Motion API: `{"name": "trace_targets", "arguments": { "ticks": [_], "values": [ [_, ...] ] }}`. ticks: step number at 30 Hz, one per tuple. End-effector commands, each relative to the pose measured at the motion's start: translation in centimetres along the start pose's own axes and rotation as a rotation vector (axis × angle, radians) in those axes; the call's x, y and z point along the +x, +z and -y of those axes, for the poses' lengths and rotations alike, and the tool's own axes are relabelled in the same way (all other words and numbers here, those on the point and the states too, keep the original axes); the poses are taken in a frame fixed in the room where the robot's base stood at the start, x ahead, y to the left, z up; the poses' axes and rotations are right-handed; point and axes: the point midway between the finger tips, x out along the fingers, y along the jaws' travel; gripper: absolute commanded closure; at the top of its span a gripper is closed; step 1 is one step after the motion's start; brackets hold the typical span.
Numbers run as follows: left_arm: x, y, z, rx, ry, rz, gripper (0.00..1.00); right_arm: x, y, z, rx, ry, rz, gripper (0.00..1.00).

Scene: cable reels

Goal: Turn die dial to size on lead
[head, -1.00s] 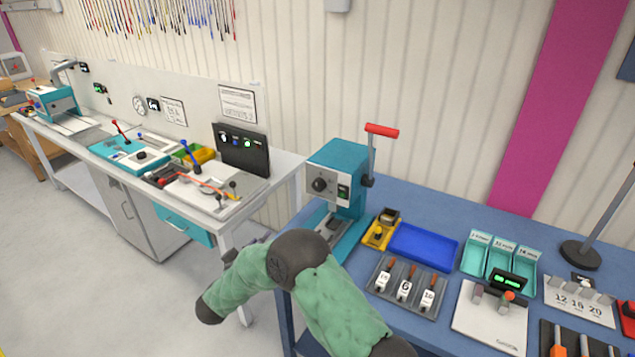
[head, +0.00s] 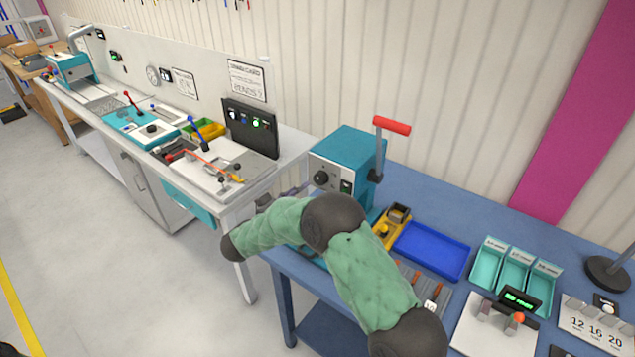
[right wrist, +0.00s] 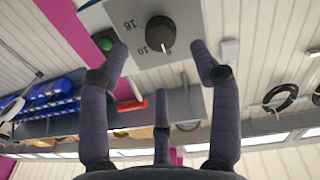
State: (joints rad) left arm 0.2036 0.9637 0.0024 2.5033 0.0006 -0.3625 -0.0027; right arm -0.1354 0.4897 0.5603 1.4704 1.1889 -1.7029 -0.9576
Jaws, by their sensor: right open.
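The die dial (head: 321,178) is a black knob on the grey front of a teal press (head: 346,156) with a red-handled lever. In the right wrist view the dial (right wrist: 160,32) shows close up, with numbers beside it that look like 16 and 10. My right gripper (head: 290,192) is just in front of the press, partly hidden behind my green arm. In the right wrist view its fingers (right wrist: 160,54) are spread open on either side below the dial, apart from it and empty. My arm hides the press base; I cannot make out the lead. My left gripper is not in view.
On the blue bench are a blue tray (head: 431,250), a yellow holder (head: 391,228), teal bins (head: 515,270) and a white plate with a green display (head: 495,326). A grey-white bench (head: 290,152) with other stations stands to the left. Open floor lies in front.

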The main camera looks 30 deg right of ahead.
Motion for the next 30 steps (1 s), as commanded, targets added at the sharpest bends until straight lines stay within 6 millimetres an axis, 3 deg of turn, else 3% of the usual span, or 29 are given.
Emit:
{"name": "trace_targets", "arguments": {
  "ticks": [6, 12, 25, 26, 30],
  "values": [
    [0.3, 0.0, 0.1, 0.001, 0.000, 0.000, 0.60, 4.0, 0.1, -0.1, 0.001, 0.003, 0.001, 0.37],
    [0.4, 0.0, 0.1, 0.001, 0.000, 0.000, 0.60, 6.4, 0.1, 0.0, 0.001, 0.002, 0.001, 0.37],
    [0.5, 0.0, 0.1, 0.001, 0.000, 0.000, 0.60, 7.3, 0.0, 0.0, 0.001, 0.000, 0.001, 0.37],
    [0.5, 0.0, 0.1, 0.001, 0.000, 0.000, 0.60, 7.3, 0.0, 0.0, 0.001, 0.000, 0.001, 0.42],
    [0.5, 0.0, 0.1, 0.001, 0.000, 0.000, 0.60, 7.3, 0.0, 0.0, 0.001, 0.000, 0.001, 0.82]
  ]
}}
